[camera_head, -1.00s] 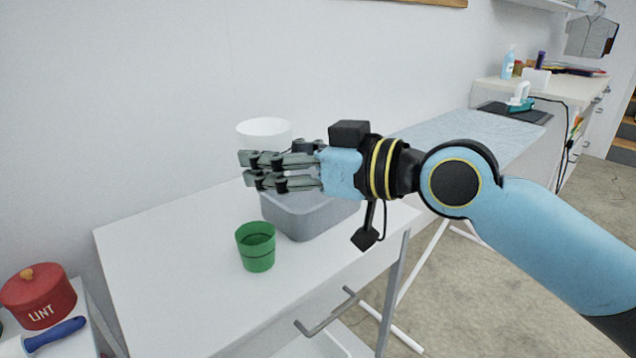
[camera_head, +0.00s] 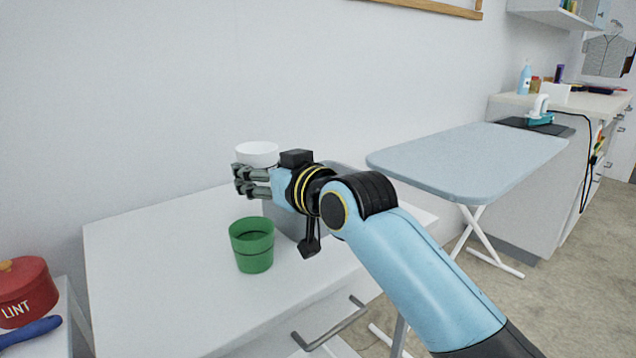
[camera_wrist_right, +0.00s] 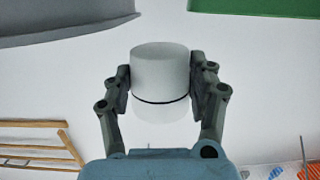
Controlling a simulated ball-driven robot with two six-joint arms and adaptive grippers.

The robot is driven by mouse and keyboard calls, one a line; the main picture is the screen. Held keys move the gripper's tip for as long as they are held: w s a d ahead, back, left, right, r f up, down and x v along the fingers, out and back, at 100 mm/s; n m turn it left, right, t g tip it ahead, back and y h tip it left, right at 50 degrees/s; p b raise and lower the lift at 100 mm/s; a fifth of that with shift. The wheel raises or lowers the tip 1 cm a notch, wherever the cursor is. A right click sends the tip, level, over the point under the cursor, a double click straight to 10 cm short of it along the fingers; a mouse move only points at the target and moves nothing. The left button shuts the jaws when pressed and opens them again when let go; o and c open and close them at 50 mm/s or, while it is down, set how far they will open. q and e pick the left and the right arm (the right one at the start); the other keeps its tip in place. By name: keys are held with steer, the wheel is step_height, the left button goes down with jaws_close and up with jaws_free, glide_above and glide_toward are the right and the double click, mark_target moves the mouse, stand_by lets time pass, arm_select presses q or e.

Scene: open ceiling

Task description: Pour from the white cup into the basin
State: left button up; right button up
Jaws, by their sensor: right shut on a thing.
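The white cup (camera_head: 257,153) is held upright at the back of the white table, with its rim up, in the head view. My right gripper (camera_head: 251,181) is shut on it from the front right; the fingers cover its lower part. In the right wrist view the cup (camera_wrist_right: 160,70) sits between the two fingers of that gripper (camera_wrist_right: 162,88). The grey basin (camera_head: 281,216) stands on the table behind my right wrist, mostly hidden; its wall also shows at the wrist view's upper left (camera_wrist_right: 60,22). My left gripper is not in view.
A green cup (camera_head: 252,247) stands on the table (camera_head: 160,270) in front of the basin. A red LINT tin (camera_head: 25,290) and a blue-handled tool (camera_head: 30,333) lie at lower left. An ironing board (camera_head: 465,160) is to the right. The table's left part is clear.

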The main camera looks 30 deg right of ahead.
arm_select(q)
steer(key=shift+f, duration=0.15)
arm_select(e)
steer(key=shift+d+f, duration=0.1)
steer(key=shift+d+f+m+b, duration=0.4)
steer(key=shift+d+m+b, duration=0.1)
steer(key=shift+m+b, duration=0.3)
steer(key=shift+d+r+y, duration=0.2)
steer(key=shift+r+y, duration=0.05)
steer(key=shift+y, duration=0.05)
steer(key=shift+d+r+m, duration=0.3)
steer(key=shift+d+m, duration=0.1)
steer(key=shift+m, duration=0.5)
steer(key=shift+d+f+m+b, duration=0.35)
steer(key=shift+f+m+b, duration=0.05)
steer(key=shift+f+b, duration=0.1)
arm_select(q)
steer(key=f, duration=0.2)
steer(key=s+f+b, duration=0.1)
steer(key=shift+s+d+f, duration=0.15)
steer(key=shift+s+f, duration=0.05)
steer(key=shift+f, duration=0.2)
arm_select(e)
steer(key=shift+w+d+f+m+y, duration=0.1)
steer(key=shift+d+f+m+y, duration=0.1)
steer(key=shift+d+m, duration=0.3)
steer(key=shift+w+d+f+m+y, duration=0.1)
steer(key=shift+d+m+y, duration=0.1)
steer(key=shift+d+m, duration=0.25)
